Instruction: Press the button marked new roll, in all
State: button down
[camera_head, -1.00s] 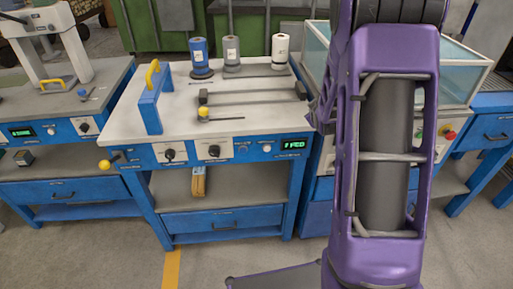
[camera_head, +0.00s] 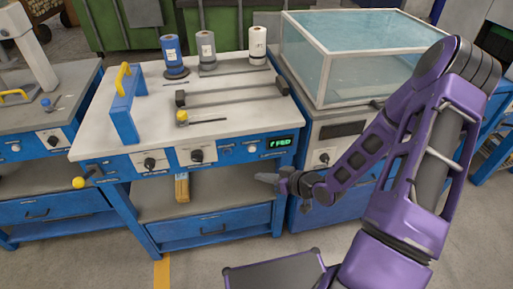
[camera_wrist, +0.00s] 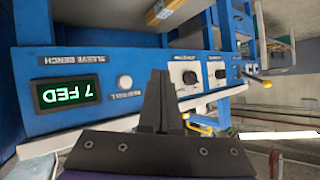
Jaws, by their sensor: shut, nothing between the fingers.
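The new roll button is a small round pale button (camera_head: 252,149) on the bench's blue front panel, just left of the green display (camera_head: 280,142). In the wrist view the button (camera_wrist: 124,82) appears upside down with its small label, between the display (camera_wrist: 62,94) reading "7 FED" and my fingers. My gripper (camera_head: 266,179) is shut and empty, in front of the bench, below and slightly right of the button in the head view. In the wrist view its closed fingertips (camera_wrist: 159,74) show right of the button, apart from it, and hide part of the panel.
Left along the panel are two dark knobs (camera_head: 196,155) on white plates. Blue, grey and white rolls (camera_head: 258,43) stand on the bench top (camera_head: 225,118). A yellow-knobbed lever (camera_head: 79,183) sticks out at the left. A glass-walled tank (camera_head: 345,60) stands at the right.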

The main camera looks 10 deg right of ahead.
jog(key=w, duration=0.8)
jog(key=shift+w, duration=0.4)
jog(key=shift+w, duration=0.15)
dwell(1.9)
jog(key=shift+w, duration=0.3)
jog(key=shift+w, duration=0.35)
dwell(0.8)
jog(key=shift+s, duration=0.8)
jog(key=shift+s+p, duration=0.3)
jog(key=shift+s, duration=2.2)
